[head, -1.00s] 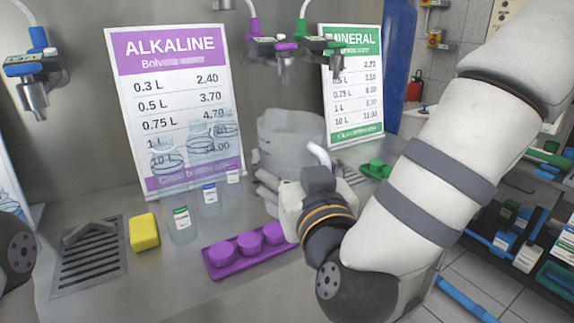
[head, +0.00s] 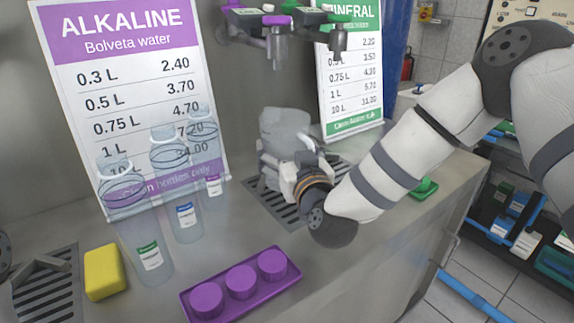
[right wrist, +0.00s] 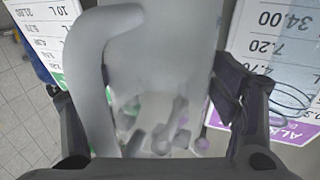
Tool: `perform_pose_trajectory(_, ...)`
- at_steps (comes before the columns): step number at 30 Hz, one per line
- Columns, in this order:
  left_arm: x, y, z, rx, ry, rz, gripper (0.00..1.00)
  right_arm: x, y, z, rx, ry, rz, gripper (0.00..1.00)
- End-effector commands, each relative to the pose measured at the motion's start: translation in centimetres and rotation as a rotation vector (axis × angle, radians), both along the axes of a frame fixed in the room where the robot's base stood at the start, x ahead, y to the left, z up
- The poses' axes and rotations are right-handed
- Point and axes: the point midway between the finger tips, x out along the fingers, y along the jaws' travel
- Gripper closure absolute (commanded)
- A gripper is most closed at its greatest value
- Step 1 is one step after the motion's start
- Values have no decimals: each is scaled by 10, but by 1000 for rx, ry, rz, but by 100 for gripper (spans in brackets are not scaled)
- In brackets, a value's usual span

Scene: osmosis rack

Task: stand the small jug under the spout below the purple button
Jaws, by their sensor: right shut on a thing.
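The small jug (head: 284,130) is translucent grey. In the head view it is at the middle, over the drain grate (head: 282,208) on the steel counter. My right gripper (head: 292,178) is shut on it from the front right; its two fingers flank the jug (right wrist: 155,60) in the right wrist view. The jug looks roughly upright. The purple button (head: 277,20) is on the tap block, with its metal spout (head: 275,46) above the jug in the picture. I cannot tell whether the jug's bottom touches the grate, or the exact depth alignment.
Several things stand near: clear labelled bottles (head: 143,245), a yellow sponge (head: 104,272), a purple tray of caps (head: 240,285) and a green piece (head: 424,188). A second spout (head: 337,42) with a green button hangs to the right. Price boards stand behind.

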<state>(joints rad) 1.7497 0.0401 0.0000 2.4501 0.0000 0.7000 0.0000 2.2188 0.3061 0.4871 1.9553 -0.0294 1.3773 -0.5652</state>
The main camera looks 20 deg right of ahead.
Motion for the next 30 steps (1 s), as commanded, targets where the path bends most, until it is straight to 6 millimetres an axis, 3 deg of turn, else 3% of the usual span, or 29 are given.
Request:
perform_pose_trajectory(5, -9, 0, -8, 0, 32, 0, 70, 12, -6, -22, 1, 4, -2, 49)
perform_pose_trajectory(9, -14, 0, -13, 0, 50, 0, 70, 11, -5, -47, 1, 4, 0, 49)
perform_pose_trajectory(18, -13, 0, -12, 0, 46, 0, 70, 10, -4, -45, 0, -2, 0, 49)
perform_pose_trajectory(19, -13, 0, -12, 0, 46, 0, 70, 10, -4, -45, 0, -2, 0, 16)
perform_pose_trajectory(21, -12, 0, -12, 0, 45, 0, 70, 10, -4, -45, 1, -3, 0, 0)
perform_pose_trajectory(30, -12, 0, -12, 0, 45, 0, 70, 10, -4, -44, 1, -4, 0, 0)
